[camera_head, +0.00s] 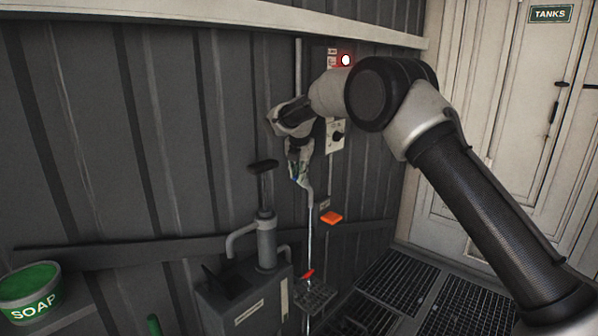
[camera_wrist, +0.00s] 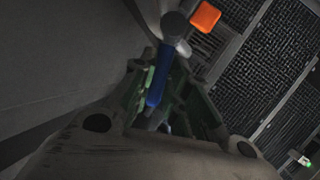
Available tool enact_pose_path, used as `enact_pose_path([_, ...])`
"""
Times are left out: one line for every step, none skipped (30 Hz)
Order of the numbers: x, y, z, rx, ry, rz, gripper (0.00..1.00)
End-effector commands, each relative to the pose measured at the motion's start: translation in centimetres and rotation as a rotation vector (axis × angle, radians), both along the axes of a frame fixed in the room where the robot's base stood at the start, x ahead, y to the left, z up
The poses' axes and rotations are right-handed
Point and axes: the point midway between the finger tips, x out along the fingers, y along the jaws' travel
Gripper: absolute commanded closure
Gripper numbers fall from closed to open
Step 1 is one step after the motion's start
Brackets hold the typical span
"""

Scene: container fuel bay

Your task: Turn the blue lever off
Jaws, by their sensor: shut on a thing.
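The blue lever (camera_wrist: 159,77) shows in the wrist view between the two greenish fingers of my gripper (camera_wrist: 168,92). Its upper end meets a grey round fitting (camera_wrist: 175,26), and its blue handle runs down between the fingers. My gripper is shut on the lever. In the head view my gripper (camera_head: 298,172) points down close to the grey ribbed wall, beside a thin vertical pipe. My fingers and wrist hide most of the lever there.
An orange part (camera_head: 331,217) sticks out just below right of my gripper; it also shows in the wrist view (camera_wrist: 205,16). A grey pump (camera_head: 266,240) stands lower left, with a green soap bucket (camera_head: 30,292) beyond. Floor grating (camera_head: 395,278) lies at right.

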Motion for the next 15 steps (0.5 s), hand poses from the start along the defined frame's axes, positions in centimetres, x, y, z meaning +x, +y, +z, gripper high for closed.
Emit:
enact_pose_path([0.0, 0.0, 0.0, 0.0, 0.0, 0.0, 1.0])
enact_pose_path([0.0, 0.0, 0.0, 0.0, 0.0, -0.001, 1.0])
enact_pose_path([0.0, 0.1, 0.0, 0.0, 0.0, -0.007, 1.0])
enact_pose_path([0.0, 0.2, 0.0, -0.001, 0.0, -0.016, 1.0])
enact_pose_path([0.1, 0.3, 0.0, -0.001, 0.001, -0.031, 1.0])
enact_pose_path([0.2, 0.5, -0.1, -0.001, 0.001, -0.06, 1.0])
enact_pose_path([0.2, 0.7, -0.1, -0.001, 0.001, -0.087, 1.0])
enact_pose_path([0.3, 0.9, -0.1, -0.002, 0.0, -0.116, 1.0])
enact_pose_path([0.4, 1.1, -0.1, -0.001, 0.0, -0.157, 1.0])
enact_pose_path([0.5, 1.3, -0.1, -0.001, 0.0, -0.19, 1.0])
enact_pose_path([0.6, 1.5, -0.1, -0.001, -0.001, -0.22, 1.0])
enact_pose_path([0.7, 1.6, -0.1, 0.0, 0.0, -0.255, 1.0])
enact_pose_path([0.8, 1.7, -0.1, 0.0, 0.0, -0.277, 1.0])
enact_pose_path([0.8, 1.8, 0.0, 0.0, -0.001, -0.294, 1.0])
enact_pose_path([0.9, 1.8, 0.0, 0.001, -0.001, -0.311, 1.0])
